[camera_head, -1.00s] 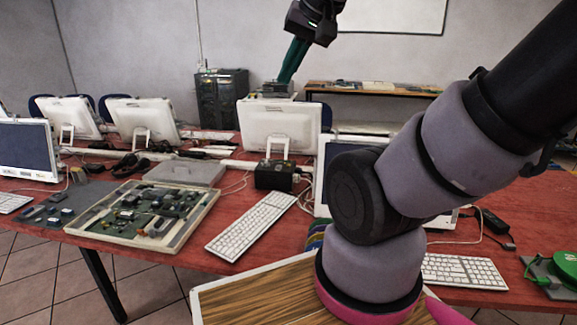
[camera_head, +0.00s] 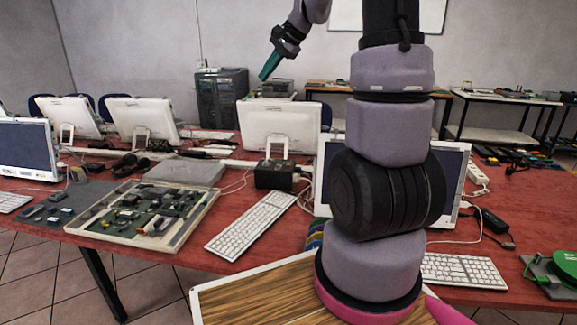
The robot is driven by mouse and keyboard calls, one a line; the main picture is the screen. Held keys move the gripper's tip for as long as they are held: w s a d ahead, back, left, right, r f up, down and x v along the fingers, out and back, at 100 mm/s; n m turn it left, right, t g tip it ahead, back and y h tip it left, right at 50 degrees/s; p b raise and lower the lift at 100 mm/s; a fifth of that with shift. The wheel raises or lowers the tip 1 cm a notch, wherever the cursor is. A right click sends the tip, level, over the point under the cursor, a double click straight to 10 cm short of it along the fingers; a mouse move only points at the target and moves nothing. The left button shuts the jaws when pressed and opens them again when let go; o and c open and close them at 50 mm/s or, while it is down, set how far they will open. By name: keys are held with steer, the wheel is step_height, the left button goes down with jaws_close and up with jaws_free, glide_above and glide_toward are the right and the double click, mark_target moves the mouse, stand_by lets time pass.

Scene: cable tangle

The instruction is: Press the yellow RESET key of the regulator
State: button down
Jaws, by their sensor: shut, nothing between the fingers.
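My gripper (camera_head: 264,75) is high in the picture, with its teal fingers together and nothing between them. It points down and to the left, in front of the wall and above the white monitors in this view. A black box (camera_head: 275,176) stands on the red table behind the white keyboard; it may be the regulator. It has small light and orange details on its right side, too small to read. I cannot make out a yellow RESET key. My gripper is well apart from the black box.
A white keyboard (camera_head: 252,226) lies before the black box, and a tray of circuit boards (camera_head: 146,216) is to its left. White monitors (camera_head: 279,128) stand behind it. Cables run across the red table (camera_head: 228,205). My arm hides part of a dark-screened monitor (camera_head: 455,176) at right.

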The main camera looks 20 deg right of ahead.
steer(key=w+d+f+m, duration=0.4)
steer(key=w+d+f, duration=0.4)
steer(key=w+f, duration=0.5)
steer(key=m+t, duration=0.2)
steer(key=m, duration=0.2)
glide_above(288, 165)
steer(key=d, duration=0.2)
step_height(288, 165, down, 17)
steer(key=shift+a+r, duration=0.2)
steer(key=shift+a, duration=0.05)
steer(key=shift+f+g, duration=0.15)
steer(key=shift+g, duration=0.15)
steer(key=shift+f, duration=4.25)
steer(key=shift+f, duration=0.1)
steer(key=shift+f, duration=0.3)
